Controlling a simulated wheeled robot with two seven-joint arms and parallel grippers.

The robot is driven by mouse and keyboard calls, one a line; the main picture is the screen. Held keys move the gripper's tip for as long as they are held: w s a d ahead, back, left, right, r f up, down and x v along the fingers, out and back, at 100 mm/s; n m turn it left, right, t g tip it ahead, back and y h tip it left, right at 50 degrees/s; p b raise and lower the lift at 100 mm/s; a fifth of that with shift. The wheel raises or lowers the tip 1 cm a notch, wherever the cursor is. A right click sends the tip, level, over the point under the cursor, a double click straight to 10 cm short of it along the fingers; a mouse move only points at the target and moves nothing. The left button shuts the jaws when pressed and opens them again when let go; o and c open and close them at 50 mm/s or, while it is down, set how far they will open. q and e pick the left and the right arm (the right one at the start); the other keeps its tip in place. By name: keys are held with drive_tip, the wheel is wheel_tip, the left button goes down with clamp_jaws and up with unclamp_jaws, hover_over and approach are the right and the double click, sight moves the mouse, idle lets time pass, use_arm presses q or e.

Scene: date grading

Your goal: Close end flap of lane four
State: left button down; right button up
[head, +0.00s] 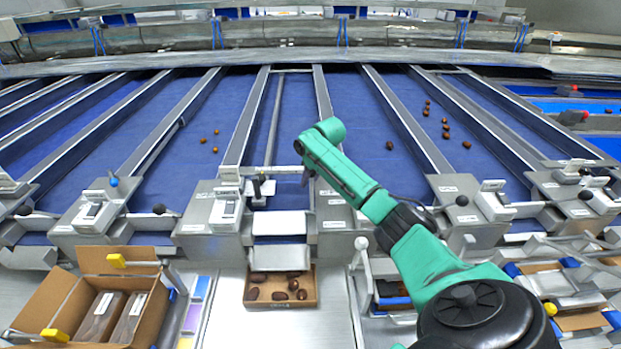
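My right arm comes in from the lower right, and its wrist bends down over the divider right of the middle lane. My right gripper (305,176) shows only as a small dark shape below the wrist, so its fingers cannot be made out. It hangs near the lane's end, right of a black-knobbed handle (261,184). A grey metal flap (279,222) lies at the end of this lane, with a chute plate (279,257) below it. No lane number is readable, so I cannot tell which lane is four. My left gripper is not in view.
A shallow cardboard tray (312,302) with several dates stands below the chute. An open carton (52,303) with packs is at lower left. Blue belt lanes (190,125) carry scattered dates. A white-knobbed lever (361,244) stands right of the tray.

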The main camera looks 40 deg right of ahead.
clamp_jaws()
drive_tip(key=shift+w+r, duration=0.1)
idle(1.0)
